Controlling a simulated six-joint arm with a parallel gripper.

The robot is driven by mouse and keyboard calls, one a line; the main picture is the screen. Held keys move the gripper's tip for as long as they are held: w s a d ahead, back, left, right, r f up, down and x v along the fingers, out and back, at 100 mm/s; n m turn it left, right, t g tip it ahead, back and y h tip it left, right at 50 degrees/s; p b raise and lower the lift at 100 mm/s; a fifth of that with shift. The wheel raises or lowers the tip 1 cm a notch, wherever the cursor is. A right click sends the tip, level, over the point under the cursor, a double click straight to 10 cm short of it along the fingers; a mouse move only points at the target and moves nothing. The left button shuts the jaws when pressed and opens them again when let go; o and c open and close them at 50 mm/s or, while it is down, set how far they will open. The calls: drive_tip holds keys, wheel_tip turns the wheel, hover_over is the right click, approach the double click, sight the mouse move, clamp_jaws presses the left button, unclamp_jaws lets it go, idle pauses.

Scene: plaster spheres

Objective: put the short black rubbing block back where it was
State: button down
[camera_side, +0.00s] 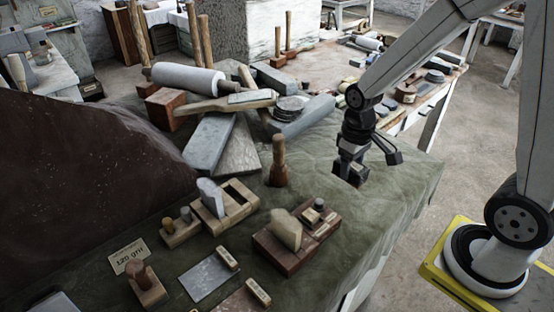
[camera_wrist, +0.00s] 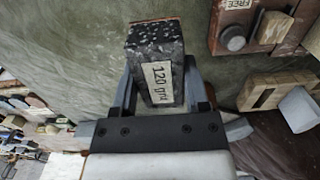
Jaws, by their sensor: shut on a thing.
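The short black rubbing block (camera_wrist: 151,42) is speckled, with a pale label that seems to read "120 grit" in the wrist view. My gripper (camera_wrist: 160,75) is shut on it, one finger on each side. In the side view my gripper (camera_side: 352,160) is above the right part of the green-covered table (camera_side: 395,200), and the dark block (camera_side: 350,174) shows at its lower end. I cannot tell the exact gap to the cloth.
Wooden holders with stones, one at the middle (camera_side: 225,212) and one at the right (camera_side: 290,250), stand on the cloth. A wooden peg (camera_side: 278,165) stands left of my gripper. Mallets and grey stone slabs (camera_side: 210,142) are heaped behind. A wooden piece labelled "FREE" (camera_wrist: 238,5) shows in the wrist view.

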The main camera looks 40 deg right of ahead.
drive_tip(key=shift+f, duration=0.15)
hover_over(344, 201)
drive_tip(key=shift+f, duration=2.1)
drive_tip(key=shift+f, duration=1.75)
drive_tip(key=shift+f, duration=0.1)
drive_tip(key=shift+c, duration=0.4)
unclamp_jaws()
drive_tip(key=shift+w+r, duration=0.2)
drive_tip(key=shift+r, duration=5.9)
